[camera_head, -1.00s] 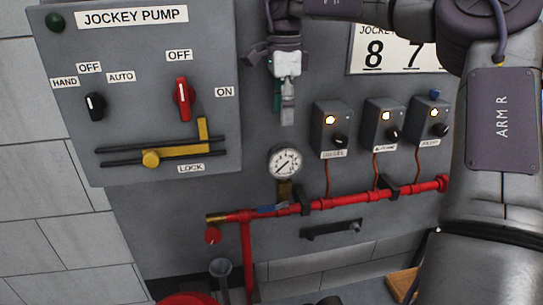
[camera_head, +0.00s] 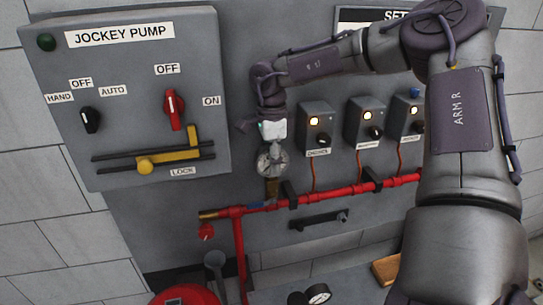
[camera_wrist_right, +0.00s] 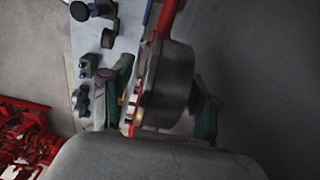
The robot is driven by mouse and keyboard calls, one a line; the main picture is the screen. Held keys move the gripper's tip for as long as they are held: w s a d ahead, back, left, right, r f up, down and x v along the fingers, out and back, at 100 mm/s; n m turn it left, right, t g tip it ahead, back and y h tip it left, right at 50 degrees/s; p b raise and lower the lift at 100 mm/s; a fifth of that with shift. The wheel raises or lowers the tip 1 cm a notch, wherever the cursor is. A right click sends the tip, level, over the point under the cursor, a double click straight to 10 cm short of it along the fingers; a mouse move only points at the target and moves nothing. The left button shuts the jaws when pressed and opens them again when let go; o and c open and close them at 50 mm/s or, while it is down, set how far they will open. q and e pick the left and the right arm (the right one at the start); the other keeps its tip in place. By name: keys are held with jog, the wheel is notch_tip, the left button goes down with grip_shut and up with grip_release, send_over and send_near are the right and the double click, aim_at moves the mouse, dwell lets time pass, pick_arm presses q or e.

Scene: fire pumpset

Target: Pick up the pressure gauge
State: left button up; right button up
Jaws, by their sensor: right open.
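The round pressure gauge (camera_head: 267,165) with a white dial stands on a brass stem above the red pipe, partly covered by my right gripper (camera_head: 272,152). In the right wrist view the gauge's dark grey body (camera_wrist_right: 167,85) shows edge-on, with a strip of its face at its left. The open fingers of the right gripper (camera_wrist_right: 162,95), with green pads, stand on either side of it. I cannot tell whether either pad touches it. My left gripper is in neither view.
The red pipe (camera_head: 330,193) runs below the gauge. Indicator boxes (camera_head: 317,128) stand close to its right. The jockey pump panel (camera_head: 120,52) juts out at the left. Another dial (camera_head: 317,294) shows at the bottom.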

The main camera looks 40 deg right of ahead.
grip_shut()
dwell(0.3)
jog(key=shift+r, duration=0.1)
